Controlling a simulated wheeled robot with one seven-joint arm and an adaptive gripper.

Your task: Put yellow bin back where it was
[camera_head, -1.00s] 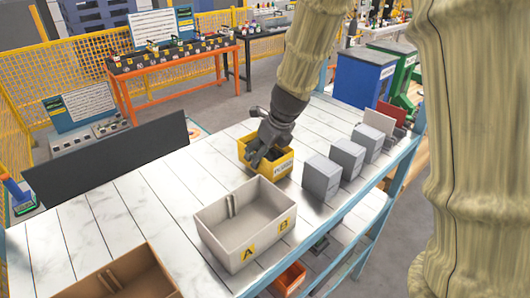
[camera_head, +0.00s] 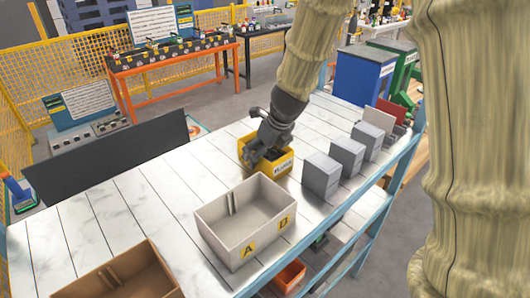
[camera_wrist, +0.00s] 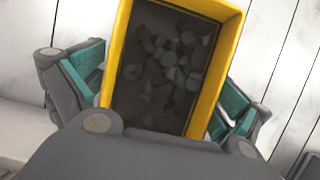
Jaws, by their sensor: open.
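The yellow bin (camera_head: 281,168) stands on the white plank table (camera_head: 150,205), behind the grey divided box. It also shows in the wrist view (camera_wrist: 232,40), with several small dark grey pieces inside. My gripper (camera_head: 258,160) is at the bin from above, and its fingers hide part of the bin in the head view. In the wrist view my open gripper (camera_wrist: 158,90) has one teal-padded finger on each side of the bin. Small gaps seem to show between the pads and the walls, but contact is hard to tell.
A grey box (camera_head: 215,240) with A and B labels stands in front of the bin. Several grey blocks (camera_head: 321,176) line the table's right side. A brown box (camera_head: 125,275) is at the front left. The table's left middle is clear.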

